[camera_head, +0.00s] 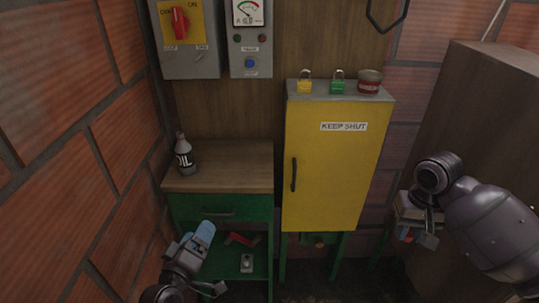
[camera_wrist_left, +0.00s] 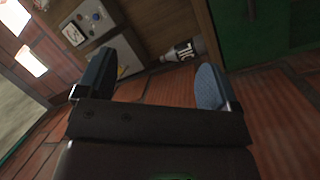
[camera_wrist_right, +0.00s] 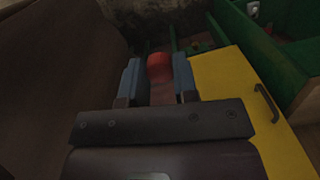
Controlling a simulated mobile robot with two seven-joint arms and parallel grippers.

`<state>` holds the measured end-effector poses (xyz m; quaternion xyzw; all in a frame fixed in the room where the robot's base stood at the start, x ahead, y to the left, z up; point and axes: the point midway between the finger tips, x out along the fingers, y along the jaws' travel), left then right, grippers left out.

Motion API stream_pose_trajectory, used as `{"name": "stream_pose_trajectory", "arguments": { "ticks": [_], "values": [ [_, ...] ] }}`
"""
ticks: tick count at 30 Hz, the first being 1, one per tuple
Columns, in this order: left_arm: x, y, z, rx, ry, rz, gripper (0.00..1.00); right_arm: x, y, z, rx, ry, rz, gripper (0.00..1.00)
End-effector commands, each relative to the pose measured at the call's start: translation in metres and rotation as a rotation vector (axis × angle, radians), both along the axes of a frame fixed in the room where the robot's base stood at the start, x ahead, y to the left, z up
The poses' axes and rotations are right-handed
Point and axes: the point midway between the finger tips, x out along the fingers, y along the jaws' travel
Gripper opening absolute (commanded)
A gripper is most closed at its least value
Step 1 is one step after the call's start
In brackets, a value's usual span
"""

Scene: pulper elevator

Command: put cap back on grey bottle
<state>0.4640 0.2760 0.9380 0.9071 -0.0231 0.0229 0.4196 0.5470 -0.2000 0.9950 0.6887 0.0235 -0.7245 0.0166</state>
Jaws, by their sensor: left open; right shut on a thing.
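The grey bottle (camera_head: 184,155), with a dark OIL label, stands upright on the wooden top of the green cabinet at the left. It also shows in the left wrist view (camera_wrist_left: 182,50), beyond the fingers. Its narrow top is too small to tell in detail. My left gripper (camera_head: 212,262) is open and empty, in front of and below the bottle. My right gripper (camera_head: 416,234) is shut on a small red object (camera_wrist_right: 159,67), at the right of the yellow cabinet, far from the bottle. The red object looks like a cap, but the fingers partly hide it.
The yellow cabinet (camera_head: 325,170) is closed and carries two padlocks (camera_head: 304,86) (camera_head: 337,87) and a red tin (camera_head: 369,82). A red tool (camera_head: 241,239) and a small grey item (camera_head: 247,263) lie in the green cabinet (camera_head: 190,208). Brick wall closes the left; a brown box (camera_head: 490,120) stands right.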

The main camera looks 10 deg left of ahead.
Motion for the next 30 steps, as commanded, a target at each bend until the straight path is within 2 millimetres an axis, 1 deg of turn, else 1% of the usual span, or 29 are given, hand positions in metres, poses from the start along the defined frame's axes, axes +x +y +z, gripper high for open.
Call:
{"name": "stream_pose_trajectory", "arguments": {
  "ticks": [1,3,7,11,14,18,21,24,27,30],
  "values": [
    [0.013,0.003,0.005,-0.104,-0.056,0.013,0.86,0.006,0.001,-0.016,0.001,0.01,0.004,0.06],
    [0.028,0.01,0.018,-0.265,-0.134,0.033,0.86,0.014,0.002,-0.031,0.001,0.019,0.014,0.06],
    [0.052,0.025,0.038,-0.564,-0.269,0.065,0.86,0.028,0.004,-0.059,0.005,0.036,0.034,0.06],
    [0.074,0.043,0.05,-0.868,-0.392,0.095,0.86,0.041,0.006,-0.089,0.006,0.051,0.054,0.06],
    [0.09,0.056,0.053,-1.101,-0.476,0.12,0.86,0.049,0.007,-0.114,0.007,0.065,0.071,0.06],
    [0.112,0.073,0.049,-1.43,-0.576,0.16,0.86,0.059,0.009,-0.151,0.007,0.082,0.095,0.06],
    [0.127,0.081,0.041,-1.656,-0.633,0.195,0.86,0.065,0.01,-0.177,0.008,0.094,0.113,0.06],
    [0.141,0.087,0.032,-1.851,-0.675,0.233,0.86,0.07,0.011,-0.199,0.009,0.101,0.129,0.06],
    [0.151,0.088,0.024,-2.002,-0.702,0.267,0.86,0.073,0.011,-0.215,0.008,0.108,0.142,0.06],
    [0.159,0.088,0.019,-2.103,-0.715,0.292,0.86,0.075,0.012,-0.226,0.008,0.11,0.15,0.06]
  ]
}}
